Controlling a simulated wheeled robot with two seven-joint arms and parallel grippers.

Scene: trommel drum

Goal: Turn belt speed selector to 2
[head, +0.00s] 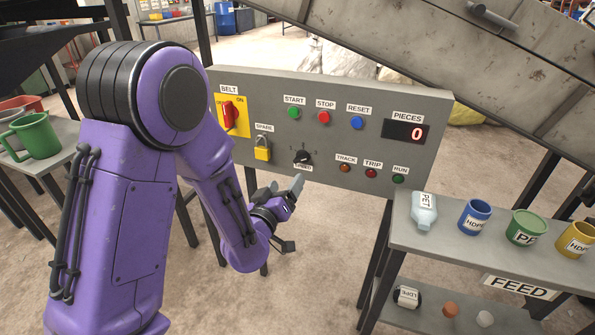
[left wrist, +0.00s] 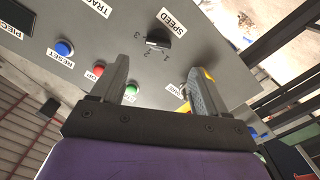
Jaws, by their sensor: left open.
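The belt speed selector (head: 302,158) is a small black knob low on the grey control panel (head: 360,100). In the left wrist view the knob (left wrist: 158,40) sits beside its SPEED label, with the numbers 1, 2 and 3 around it. A pale mark shows on the knob, but I cannot tell surely which number it points to. My left gripper (head: 291,215) is open and empty, in front of and below the knob, apart from it. In the left wrist view its two fingers (left wrist: 158,75) stand apart, with the knob beyond their tips. My right gripper is not in view.
A red belt switch (head: 228,114) and a yellow padlock (head: 262,149) are left of the knob. Start, stop and reset buttons (head: 324,117) are above it, lamps (head: 371,173) to its right. A FEED shelf (head: 428,242) with containers stands at right. A table with mugs stands at left.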

